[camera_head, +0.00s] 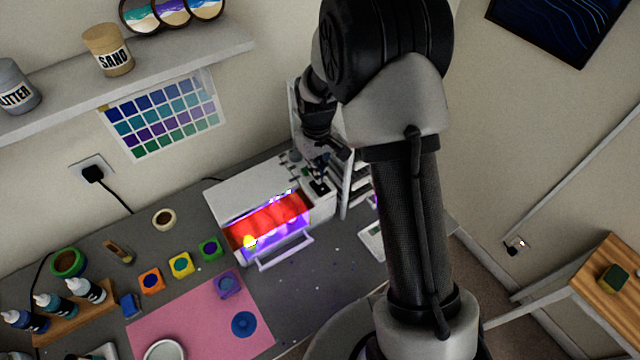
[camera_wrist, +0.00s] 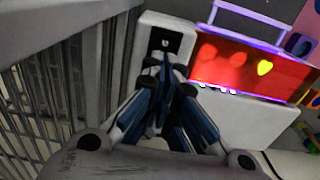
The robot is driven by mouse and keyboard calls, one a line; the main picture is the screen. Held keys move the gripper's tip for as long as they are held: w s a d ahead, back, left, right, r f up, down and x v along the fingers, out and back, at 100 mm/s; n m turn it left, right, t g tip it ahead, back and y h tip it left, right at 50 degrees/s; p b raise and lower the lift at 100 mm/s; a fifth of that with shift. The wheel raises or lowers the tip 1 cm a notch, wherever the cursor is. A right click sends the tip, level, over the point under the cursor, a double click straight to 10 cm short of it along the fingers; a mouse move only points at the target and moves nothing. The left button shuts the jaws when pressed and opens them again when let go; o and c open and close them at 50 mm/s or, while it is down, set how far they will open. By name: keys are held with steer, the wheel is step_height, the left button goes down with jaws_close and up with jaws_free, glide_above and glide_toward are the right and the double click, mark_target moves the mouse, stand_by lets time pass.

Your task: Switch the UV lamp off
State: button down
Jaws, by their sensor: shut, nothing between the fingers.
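The UV lamp is a white box (camera_head: 245,192) with a red window (camera_head: 268,218), and purple light glows at its front, so it looks lit. In the wrist view its red window (camera_wrist: 245,68) shows at upper right, with purple edges. A black switch (camera_wrist: 165,41) sits on a white panel at the lamp's end, just beyond my fingertips in that view. My gripper (camera_wrist: 162,72) is shut and empty, pointing at this panel. I cannot tell whether the fingers touch it. In the head view my gripper (camera_head: 312,163) is over the lamp's right end, partly hard to make out.
A white rack (camera_head: 357,185) stands close beside my gripper, and its slats (camera_wrist: 50,85) fill the left of the wrist view. A pink mat (camera_head: 190,320), several coloured moulds and bottles lie to the left. A shelf (camera_head: 150,70) hangs above.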

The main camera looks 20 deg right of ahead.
steer(key=shift+f+b, duration=0.85)
steer(key=shift+f, duration=0.3)
stand_by(0.9)
steer(key=shift+s+r, duration=0.1)
steer(key=shift+r, duration=0.05)
steer(key=shift+r+p, duration=2.3)
steer(key=shift+r, duration=1.1)
